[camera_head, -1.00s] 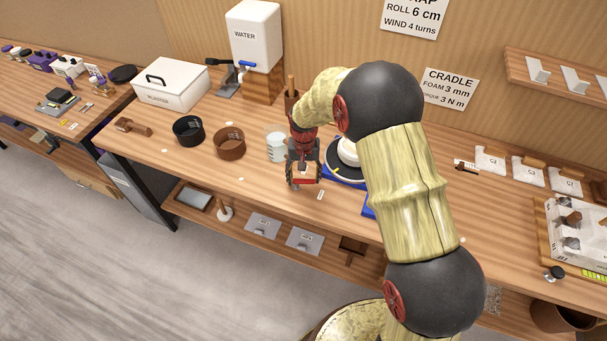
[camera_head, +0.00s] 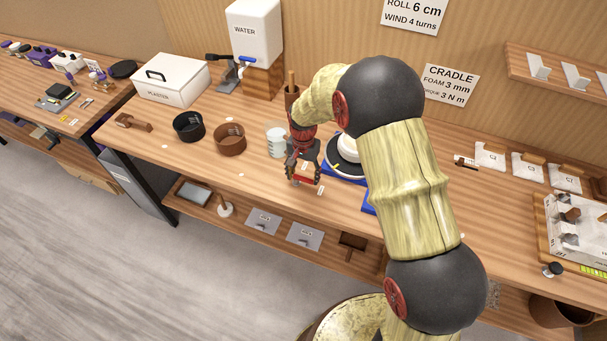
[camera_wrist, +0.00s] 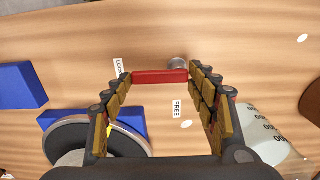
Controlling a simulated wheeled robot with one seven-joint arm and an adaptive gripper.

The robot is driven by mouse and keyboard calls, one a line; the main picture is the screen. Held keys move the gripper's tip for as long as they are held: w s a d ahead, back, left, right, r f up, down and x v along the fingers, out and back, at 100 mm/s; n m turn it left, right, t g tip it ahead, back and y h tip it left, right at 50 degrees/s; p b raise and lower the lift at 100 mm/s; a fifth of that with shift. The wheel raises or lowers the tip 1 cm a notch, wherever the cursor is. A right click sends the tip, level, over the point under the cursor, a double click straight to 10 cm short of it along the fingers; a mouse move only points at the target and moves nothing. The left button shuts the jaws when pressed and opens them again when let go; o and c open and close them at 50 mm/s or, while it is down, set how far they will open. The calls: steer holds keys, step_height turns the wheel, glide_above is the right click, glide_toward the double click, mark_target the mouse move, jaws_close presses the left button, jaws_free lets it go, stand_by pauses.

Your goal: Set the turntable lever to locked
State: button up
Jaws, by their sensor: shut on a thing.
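The turntable lever is a red bar (camera_wrist: 160,77) beside a round silver knob or pivot (camera_wrist: 178,63). It also shows as a small red piece (camera_head: 306,180) in the head view. My gripper (camera_wrist: 160,80) is shut on the lever, with its padded fingers at the bar's two ends; it also shows in the head view (camera_head: 303,178). In the wrist view, a "LOCK" label (camera_wrist: 118,67) lies by the bar's left end, and a "FREE" label (camera_wrist: 177,108) lies below its right part. The round turntable (camera_head: 347,171) is right of my gripper in the head view, partly hidden by my arm.
Blue blocks (camera_wrist: 18,84) lie near the turntable. A clear cup (camera_head: 276,142) stands just left of my gripper, with brown (camera_head: 229,139) and black (camera_head: 188,126) bowls farther left. The bench front is mostly clear.

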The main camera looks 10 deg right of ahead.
mark_target(303, 178)
steer(key=o, duration=1)
steer(key=shift+o, duration=0.8)
steer(key=shift+r, duration=0.1)
step_height(303, 178, up, 12)
